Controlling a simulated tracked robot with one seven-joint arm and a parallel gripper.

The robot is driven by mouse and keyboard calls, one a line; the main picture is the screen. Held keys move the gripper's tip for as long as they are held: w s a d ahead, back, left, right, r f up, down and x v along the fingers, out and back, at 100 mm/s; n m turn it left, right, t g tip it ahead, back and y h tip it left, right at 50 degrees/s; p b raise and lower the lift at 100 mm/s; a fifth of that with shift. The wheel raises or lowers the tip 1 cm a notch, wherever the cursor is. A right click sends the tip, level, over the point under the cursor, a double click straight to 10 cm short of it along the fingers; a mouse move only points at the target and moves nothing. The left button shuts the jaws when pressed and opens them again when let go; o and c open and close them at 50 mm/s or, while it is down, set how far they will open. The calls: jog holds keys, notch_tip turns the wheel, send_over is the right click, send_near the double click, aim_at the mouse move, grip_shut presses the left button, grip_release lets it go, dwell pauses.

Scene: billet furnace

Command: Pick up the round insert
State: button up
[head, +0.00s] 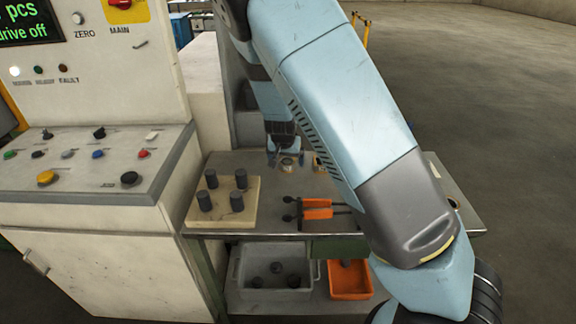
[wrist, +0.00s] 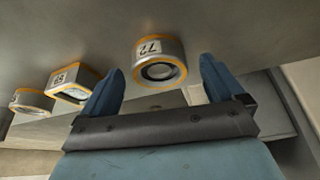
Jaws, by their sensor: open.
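The round insert (wrist: 147,48) is a short metal cylinder with an orange rim, a dark bore and a "72" label. In the wrist view it appears between and just beyond the two fingertips of my gripper (wrist: 162,68). The gripper is open, with nothing between its blue fingers. In the head view my gripper (head: 280,156) is low over the table, by a small pale ring-like piece (head: 287,165) that it partly hides.
Two more orange-rimmed inserts, one angular (wrist: 73,82) and one at the left edge (wrist: 32,101), stand beside it. A grey bin (head: 240,285) and orange bin (head: 350,285) are below.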

jog(key=shift+f, duration=0.15)
jog(key=shift+c, duration=0.3)
jog(key=c, duration=1.6)
jog(key=shift+c, duration=0.2)
jog(key=shift+w+r, duration=0.1)
jog(key=shift+r, duration=0.5)
jog(key=s+d+r, duration=0.2)
jog(key=s+r, duration=0.9)
jog(key=s, duration=0.2)
jog(key=shift+s+d+r, duration=0.3)
jog(key=shift+s+r, duration=0.05)
jog(key=shift+r, duration=0.05)
